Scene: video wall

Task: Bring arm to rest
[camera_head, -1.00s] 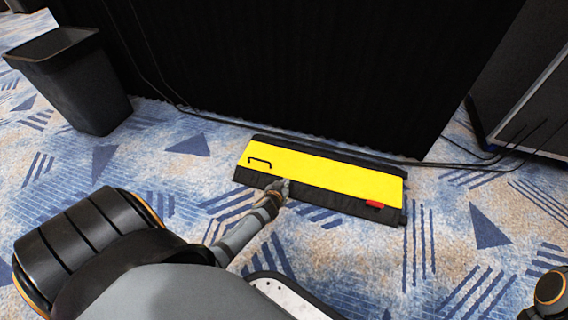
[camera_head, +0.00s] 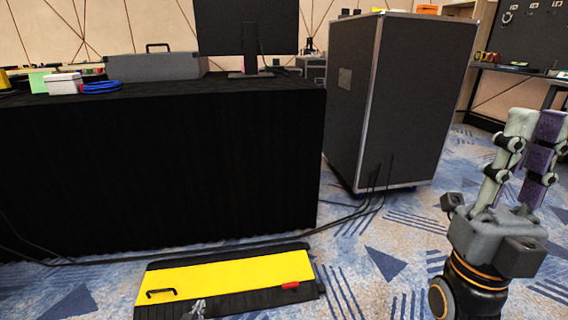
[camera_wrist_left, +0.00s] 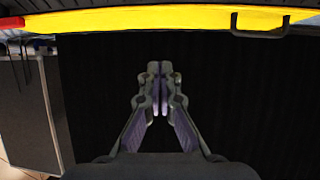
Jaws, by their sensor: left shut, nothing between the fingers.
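A black cable ramp with a yellow lid (camera_head: 225,273) lies on the carpet at the bottom of the head view. The lid has a black handle (camera_head: 160,293) at its left end, and a small red piece (camera_head: 290,285) sits at the right front. Only the tip of my left gripper (camera_head: 198,308) shows, at the ramp's front edge. In the left wrist view my left gripper (camera_wrist_left: 158,75) is shut and empty, with the yellow lid (camera_wrist_left: 170,18) across the top of the picture. My right gripper (camera_head: 536,115) stands upright at the right, empty, its fingers apart.
A black-draped table (camera_head: 160,165) stands behind the ramp, with a monitor (camera_head: 246,25) and a grey case (camera_head: 155,66) on it. A tall dark flight case (camera_head: 400,100) stands to its right. Cables (camera_head: 345,215) run along the floor.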

